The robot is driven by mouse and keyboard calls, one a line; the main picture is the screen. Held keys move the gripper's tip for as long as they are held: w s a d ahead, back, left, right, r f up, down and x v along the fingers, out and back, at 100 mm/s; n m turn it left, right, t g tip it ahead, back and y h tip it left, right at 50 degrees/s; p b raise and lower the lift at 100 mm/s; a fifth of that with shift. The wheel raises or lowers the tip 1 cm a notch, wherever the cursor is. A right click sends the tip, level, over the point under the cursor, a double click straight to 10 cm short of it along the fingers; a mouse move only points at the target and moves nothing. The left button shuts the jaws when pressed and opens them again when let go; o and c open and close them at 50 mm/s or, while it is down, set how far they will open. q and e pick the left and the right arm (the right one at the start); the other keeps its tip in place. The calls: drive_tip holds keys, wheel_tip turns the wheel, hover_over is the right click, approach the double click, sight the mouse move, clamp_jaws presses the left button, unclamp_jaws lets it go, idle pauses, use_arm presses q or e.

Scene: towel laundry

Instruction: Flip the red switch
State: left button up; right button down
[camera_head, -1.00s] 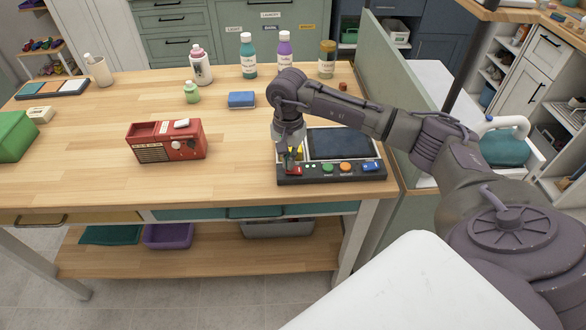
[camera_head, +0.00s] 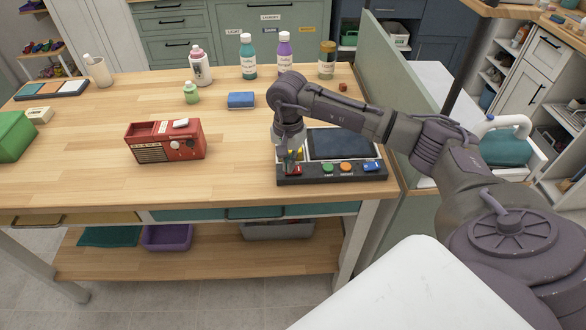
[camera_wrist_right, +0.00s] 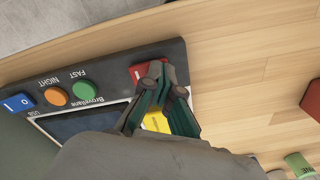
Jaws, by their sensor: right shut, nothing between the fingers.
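The red switch (camera_head: 292,171) sits at the left end of the dark control panel (camera_head: 330,179) on the wooden table. My right gripper (camera_head: 292,162) is shut and empty, pointing down at the switch. In the right wrist view, the closed fingertips (camera_wrist_right: 158,68) overlap the right part of the red switch (camera_wrist_right: 136,75). The fingers hide part of it, and I cannot tell whether they touch it or which way it is tipped. My left gripper is not in view.
Beside the switch are a green button (camera_head: 328,168), an orange button (camera_head: 346,167) and a blue switch (camera_head: 371,166). A dark screen (camera_head: 338,144) lies behind them. A red radio-like box (camera_head: 165,141) stands left, with clear tabletop between.

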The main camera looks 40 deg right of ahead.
drive_tip(key=shift+s+f, duration=0.1)
drive_tip(key=shift+r+p, duration=0.5)
drive_tip(key=shift+r, duration=0.2)
drive_tip(key=shift+r+p, duration=1.3)
drive_tip(key=shift+r, duration=1.45)
